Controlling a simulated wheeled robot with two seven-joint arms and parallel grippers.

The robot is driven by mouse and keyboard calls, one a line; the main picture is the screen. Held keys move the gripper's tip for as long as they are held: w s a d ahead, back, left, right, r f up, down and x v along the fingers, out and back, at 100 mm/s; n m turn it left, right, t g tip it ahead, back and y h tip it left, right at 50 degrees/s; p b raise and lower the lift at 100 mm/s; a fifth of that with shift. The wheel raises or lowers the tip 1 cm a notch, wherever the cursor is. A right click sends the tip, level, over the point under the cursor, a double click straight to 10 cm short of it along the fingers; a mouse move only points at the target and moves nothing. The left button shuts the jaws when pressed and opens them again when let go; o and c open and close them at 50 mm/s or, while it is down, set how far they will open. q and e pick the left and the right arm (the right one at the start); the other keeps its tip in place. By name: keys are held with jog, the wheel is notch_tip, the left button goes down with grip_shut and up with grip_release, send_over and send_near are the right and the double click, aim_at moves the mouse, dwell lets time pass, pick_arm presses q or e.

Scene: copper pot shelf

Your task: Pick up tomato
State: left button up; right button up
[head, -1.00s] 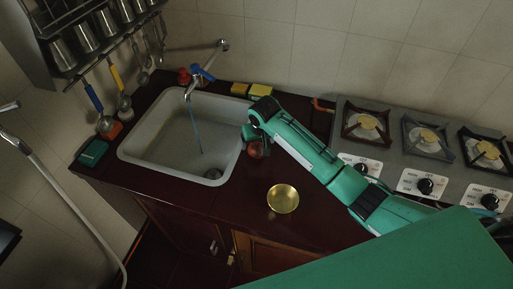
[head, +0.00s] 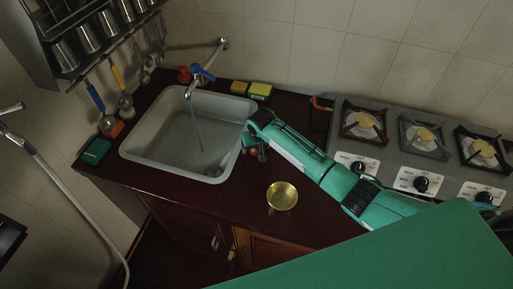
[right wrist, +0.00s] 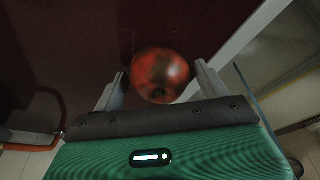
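The red tomato (right wrist: 160,75) is round, with dark greenish patches, and lies on the dark red countertop just right of the sink. In the right wrist view it sits between the fingertips of my right gripper (right wrist: 159,82), with a narrow gap on each side. The fingers are spread and do not appear to grip it. In the head view my right gripper (head: 256,147) is low over the counter at the sink's right edge and hides most of the tomato. My left gripper is in neither view.
The sink (head: 152,150) with its tap is directly left of the gripper. A brass bowl (head: 282,196) stands in front on the counter (head: 235,205). Yellow sponges (head: 260,89) lie behind. A gas stove (head: 400,150) is at the right. Utensils hang at the left.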

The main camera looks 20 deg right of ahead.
jog(key=c, duration=0.8)
jog(key=shift+c, duration=0.2)
jog(key=shift+r, duration=0.1)
